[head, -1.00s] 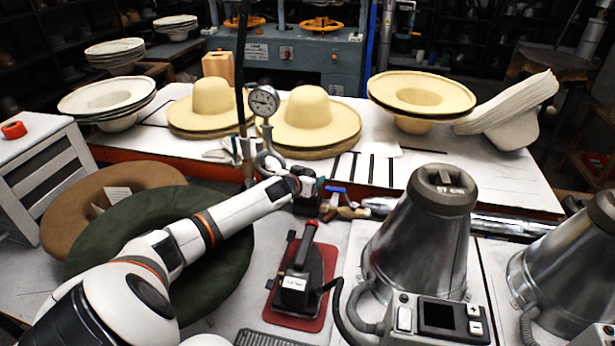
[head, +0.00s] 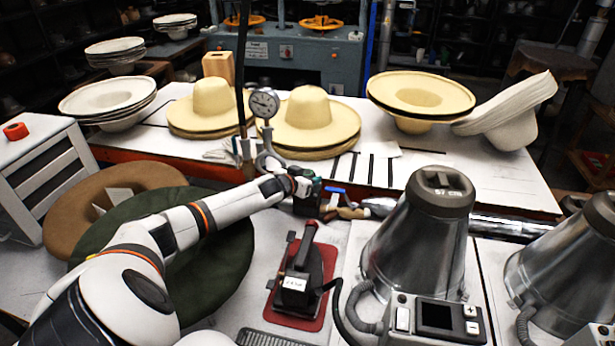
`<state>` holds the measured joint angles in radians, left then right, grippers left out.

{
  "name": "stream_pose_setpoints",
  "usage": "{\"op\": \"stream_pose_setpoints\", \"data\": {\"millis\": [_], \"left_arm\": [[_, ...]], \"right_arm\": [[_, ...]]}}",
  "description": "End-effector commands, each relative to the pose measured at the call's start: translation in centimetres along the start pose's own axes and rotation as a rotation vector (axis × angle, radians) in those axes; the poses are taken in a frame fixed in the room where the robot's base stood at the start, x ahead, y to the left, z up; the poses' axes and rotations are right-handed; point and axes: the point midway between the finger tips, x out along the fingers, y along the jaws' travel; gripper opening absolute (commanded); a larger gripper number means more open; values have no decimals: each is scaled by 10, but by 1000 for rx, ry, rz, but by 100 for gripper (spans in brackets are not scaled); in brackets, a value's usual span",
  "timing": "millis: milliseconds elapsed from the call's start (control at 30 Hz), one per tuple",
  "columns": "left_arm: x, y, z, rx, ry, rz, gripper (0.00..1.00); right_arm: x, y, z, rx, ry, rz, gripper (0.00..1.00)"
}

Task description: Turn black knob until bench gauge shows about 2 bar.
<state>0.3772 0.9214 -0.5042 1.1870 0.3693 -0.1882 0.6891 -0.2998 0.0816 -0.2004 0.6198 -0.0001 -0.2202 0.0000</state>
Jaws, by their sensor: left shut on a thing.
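My left gripper (head: 311,190) is at the regulator unit just right of and below the gauge, seen from behind the wrist. It is shut on the black knob, which is mostly hidden by the gripper. A dark part (head: 306,208) shows just below the jaws. My right gripper is out of view.
A blue-handled valve with brass fittings (head: 345,210) lies close right of the gripper. An iron on a red pad (head: 312,322) and a metal steamer (head: 415,245) stand in front. Straw hats (head: 308,118) stand behind; a green felt hat (head: 220,270) lies under my left arm.

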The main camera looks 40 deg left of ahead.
Motion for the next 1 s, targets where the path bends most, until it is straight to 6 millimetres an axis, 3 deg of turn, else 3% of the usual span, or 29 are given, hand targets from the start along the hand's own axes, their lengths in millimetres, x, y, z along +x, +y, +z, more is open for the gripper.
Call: {"op": "stream_pose_setpoints", "data": {"millis": [67,100,200,633,1000], "left_arm": [[0,0,1,0,-2,-1,24],[0,0,1,0,-2,-1,53],[0,0,1,0,-2,-1,68],[-7,0,-1,-1,0,-1,68],[-60,0,-2,3,2,-2,68]], "right_arm": [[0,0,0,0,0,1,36],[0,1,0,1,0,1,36],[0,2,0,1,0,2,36],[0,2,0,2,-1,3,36],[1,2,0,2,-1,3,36]]}}
